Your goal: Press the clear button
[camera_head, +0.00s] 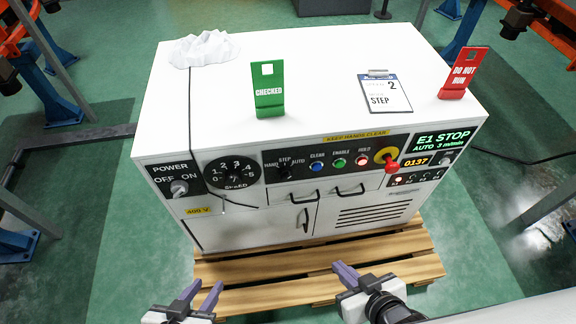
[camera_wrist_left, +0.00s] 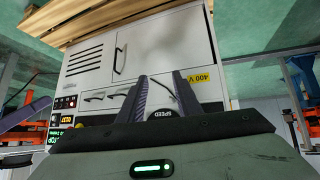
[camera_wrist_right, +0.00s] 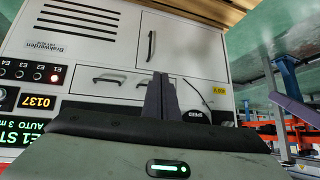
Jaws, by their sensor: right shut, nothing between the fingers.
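The blue CLEAR button (camera_head: 317,167) is on the black front panel of the white cabinet (camera_head: 230,60). To its right are the green ENABLE button (camera_head: 339,163) and the red HOLD button (camera_head: 361,160). The display (camera_head: 440,141) reads "E1 STOP, AUTO 3 m/min". My left gripper (camera_head: 202,296) is open and empty, low in front of the cabinet; its parted fingers also show in the left wrist view (camera_wrist_left: 160,95). My right gripper (camera_head: 346,278) is shut and empty, below and in front of the buttons, apart from the panel. Its fingers are together in the right wrist view (camera_wrist_right: 161,98).
A red emergency-stop knob (camera_head: 391,165) on yellow sits right of the buttons. A HAND/STEP/AUTO selector (camera_head: 285,173) is to their left. Drawer handles (camera_head: 349,190) jut out below. A wooden pallet (camera_head: 270,298) lies under the cabinet. A green CHECKED sign (camera_head: 268,90) stands on top.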

